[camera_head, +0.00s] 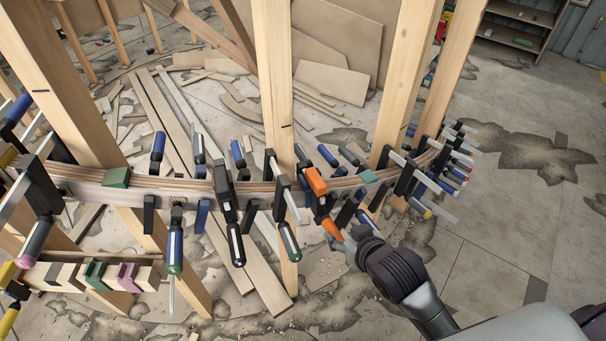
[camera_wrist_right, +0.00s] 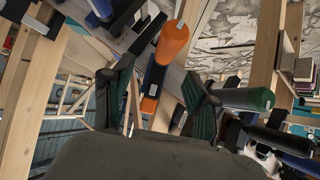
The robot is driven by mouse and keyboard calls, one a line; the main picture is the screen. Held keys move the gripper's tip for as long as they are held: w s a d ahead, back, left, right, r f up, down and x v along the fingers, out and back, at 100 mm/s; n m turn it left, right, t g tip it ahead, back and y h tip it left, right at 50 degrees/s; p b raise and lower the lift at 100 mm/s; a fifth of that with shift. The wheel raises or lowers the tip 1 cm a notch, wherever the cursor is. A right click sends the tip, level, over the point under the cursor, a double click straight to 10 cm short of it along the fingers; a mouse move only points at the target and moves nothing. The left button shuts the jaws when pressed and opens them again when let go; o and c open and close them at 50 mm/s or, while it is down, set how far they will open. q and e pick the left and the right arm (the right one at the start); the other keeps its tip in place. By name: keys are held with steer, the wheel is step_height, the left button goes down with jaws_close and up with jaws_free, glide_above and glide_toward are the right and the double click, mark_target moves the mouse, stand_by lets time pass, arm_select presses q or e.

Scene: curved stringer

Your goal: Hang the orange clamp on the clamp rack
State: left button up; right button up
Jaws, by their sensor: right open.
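The orange clamp (camera_head: 316,182) is on the curved laminated stringer (camera_head: 330,184), right of the middle post. Its orange head is on top and its orange handle (camera_head: 333,229) hangs lower. My right gripper (camera_head: 350,242) is at this handle, coming from the lower right. In the right wrist view the orange clamp (camera_wrist_right: 171,45) stands ahead, and its lower orange part lies between the two spread fingers of the right gripper (camera_wrist_right: 155,105). The fingers look apart from it. My left gripper is out of view. I cannot identify the clamp rack for certain.
Several other clamps, such as a black one (camera_head: 228,200), crowd the stringer on both sides. Wooden posts (camera_head: 275,100) rise through it. A wooden holder with coloured blocks (camera_head: 60,262) is at the lower left. Open floor (camera_head: 500,230) lies to the right.

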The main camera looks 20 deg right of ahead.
mark_target(315, 176)
steer(key=w+a+r+t+y, duration=0.1)
steer(key=w+r+t, duration=0.25)
steer(key=r, duration=0.45)
steer(key=shift+g, duration=0.35)
steer(key=x, duration=0.8)
steer(key=shift+w+a+r+p, duration=0.15)
steer(key=shift+w+p, duration=0.15)
steer(key=shift+w, duration=0.15)
steer(key=shift+w+a, duration=0.1)
steer(key=shift+w, duration=0.3)
steer(key=p+x, duration=0.1)
steer(key=x, duration=0.3)
steer(key=shift+w, duration=0.4)
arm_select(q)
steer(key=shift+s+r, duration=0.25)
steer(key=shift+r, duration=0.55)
arm_select(e)
jaws_close()
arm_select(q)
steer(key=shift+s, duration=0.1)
